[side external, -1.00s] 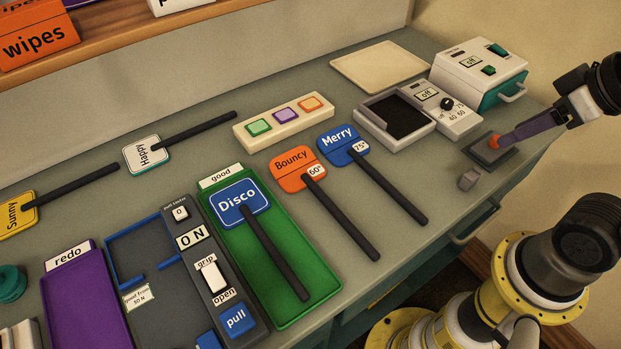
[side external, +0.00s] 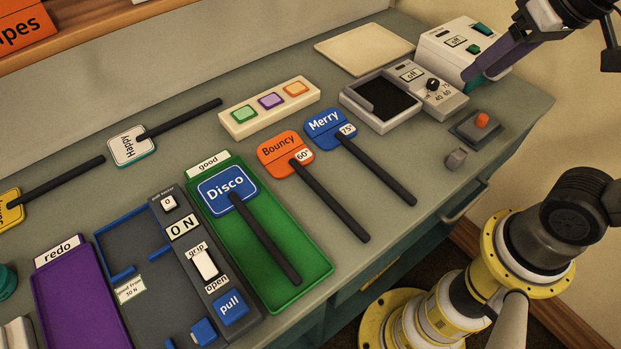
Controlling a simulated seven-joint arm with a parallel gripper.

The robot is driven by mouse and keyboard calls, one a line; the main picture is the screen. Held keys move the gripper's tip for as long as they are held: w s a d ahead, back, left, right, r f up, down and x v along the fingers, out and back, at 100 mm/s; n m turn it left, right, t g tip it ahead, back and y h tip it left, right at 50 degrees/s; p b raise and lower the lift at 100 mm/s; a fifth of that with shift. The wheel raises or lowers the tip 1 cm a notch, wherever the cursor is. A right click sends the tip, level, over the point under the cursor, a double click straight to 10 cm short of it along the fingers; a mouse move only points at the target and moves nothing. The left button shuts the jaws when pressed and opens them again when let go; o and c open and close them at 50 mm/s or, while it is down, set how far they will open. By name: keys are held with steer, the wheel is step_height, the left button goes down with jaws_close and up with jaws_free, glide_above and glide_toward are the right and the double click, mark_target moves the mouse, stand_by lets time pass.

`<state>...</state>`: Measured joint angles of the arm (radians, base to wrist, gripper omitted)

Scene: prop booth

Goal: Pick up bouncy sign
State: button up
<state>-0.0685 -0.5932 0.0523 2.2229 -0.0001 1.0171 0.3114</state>
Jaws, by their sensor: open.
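The Bouncy sign (side external: 279,146) has an orange head with a "60°" tag and a long dark handle (side external: 332,205) pointing down right. It lies on the grey-green counter between the green tray and the blue Merry sign (side external: 325,124). My gripper (side external: 470,75) is at the upper right, its purple fingers above the counter in front of the white and teal box. It is empty and well apart from the Bouncy sign. The gap between the fingers is hard to see from this side.
The blue Disco sign (side external: 228,190) lies in the green "good" tray (side external: 308,288). A button block (side external: 268,108), a device with a dark pad (side external: 380,98), an orange-button pad (side external: 481,122) and a grey cube (side external: 455,159) are nearby.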

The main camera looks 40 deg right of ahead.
steer(key=w+a+g, duration=0.1)
steer(key=w+a, duration=0.3)
steer(key=w, duration=0.2)
steer(key=n+g, duration=0.3)
steer(key=g, duration=0.1)
glide_above(316, 184)
steer(key=f, duration=1.7)
steer(key=shift+a+f, duration=0.2)
steer(key=shift+f, duration=0.2)
steer(key=shift+d+f, duration=0.2)
steer(key=shift+f, duration=2.45)
steer(key=shift+c, duration=0.3)
jaws_close()
